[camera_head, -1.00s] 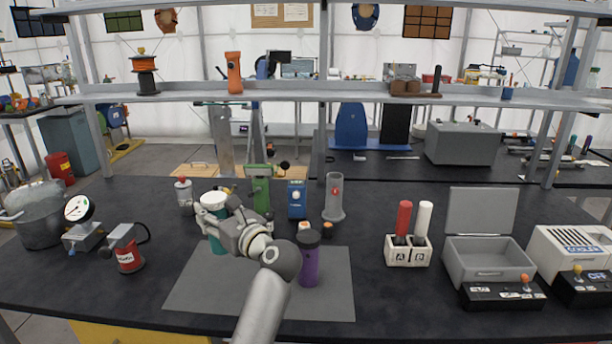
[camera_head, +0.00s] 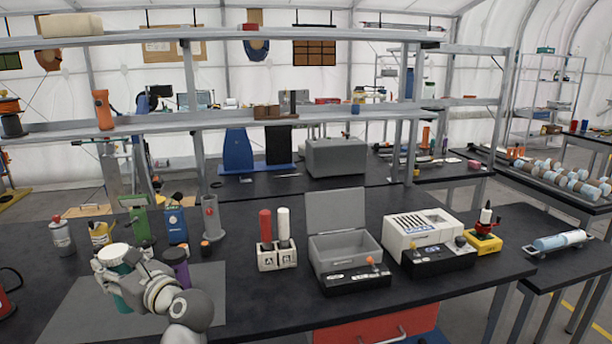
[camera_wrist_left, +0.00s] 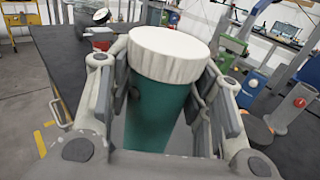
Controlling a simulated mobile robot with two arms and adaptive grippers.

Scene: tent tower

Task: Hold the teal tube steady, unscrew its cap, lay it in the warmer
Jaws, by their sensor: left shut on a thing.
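The teal tube (camera_head: 121,269) stands upright over the grey mat with its ribbed white cap (camera_head: 112,252) on top. My left gripper (camera_head: 120,264) is shut around it just below the cap. In the left wrist view the teal body (camera_wrist_left: 158,120) sits between the two finger pads, with the white cap (camera_wrist_left: 168,52) clear above them. The tube's base is partly hidden, so I cannot tell whether it touches the mat. A grey box with its lid open (camera_head: 345,250), probably the warmer, stands right of centre. My right gripper is not in view.
A purple tube (camera_head: 179,272) stands close behind my left arm on the mat (camera_head: 75,310). A white rack (camera_head: 276,258) holds a red and a white tube. A white slotted unit (camera_head: 420,228) is farther right. Bare black tabletop lies in front of the rack.

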